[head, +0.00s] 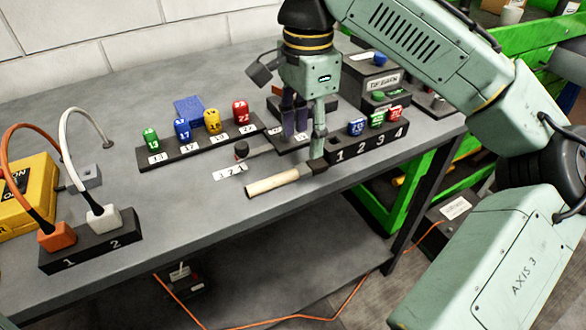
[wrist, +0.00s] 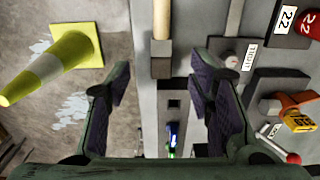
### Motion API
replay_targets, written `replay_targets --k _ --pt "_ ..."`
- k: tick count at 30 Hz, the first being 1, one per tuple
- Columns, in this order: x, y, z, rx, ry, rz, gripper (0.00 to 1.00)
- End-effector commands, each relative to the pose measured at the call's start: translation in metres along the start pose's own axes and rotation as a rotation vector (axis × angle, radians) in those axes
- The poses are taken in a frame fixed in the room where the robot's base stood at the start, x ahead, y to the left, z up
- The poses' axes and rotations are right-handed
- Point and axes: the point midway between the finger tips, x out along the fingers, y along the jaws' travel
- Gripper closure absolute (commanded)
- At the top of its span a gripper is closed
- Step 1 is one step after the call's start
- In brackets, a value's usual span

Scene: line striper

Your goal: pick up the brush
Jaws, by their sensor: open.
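The brush (head: 274,183) has a pale wooden handle and a dark end, and lies near the front edge of the grey table (head: 165,225). Its handle points left and its dark end points right in the head view. My gripper (head: 302,145) points down over the table, close to the dark end. In the wrist view the brush (wrist: 162,32) shows at the top, with its dark part just ahead of the gap between my open fingers (wrist: 160,85). Nothing is held. The fingers hide part of what lies behind them in the head view.
A numbered block with colored pieces (head: 368,147) stands right of the brush. A longer rack with colored pieces (head: 205,146) stands behind. A plug block (head: 90,243) with cables is at left. A yellow cone (wrist: 60,60) is on the floor beyond the table edge.

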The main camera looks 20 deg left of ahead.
Motion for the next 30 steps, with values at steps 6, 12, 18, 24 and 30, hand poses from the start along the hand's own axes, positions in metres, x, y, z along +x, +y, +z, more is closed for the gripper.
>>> replay_targets --k 6,12,18,24,30 --pt "0.020 0.000 0.001 -0.001 -0.001 0.000 0.52" --pt "0.044 -0.001 0.003 0.000 -0.001 0.001 0.52" --pt "0.068 -0.001 0.003 0.000 -0.001 -0.001 0.52" --pt "0.071 -0.002 0.003 0.000 -0.001 -0.002 0.52" --pt "0.071 -0.002 0.003 0.000 0.000 -0.002 0.61"
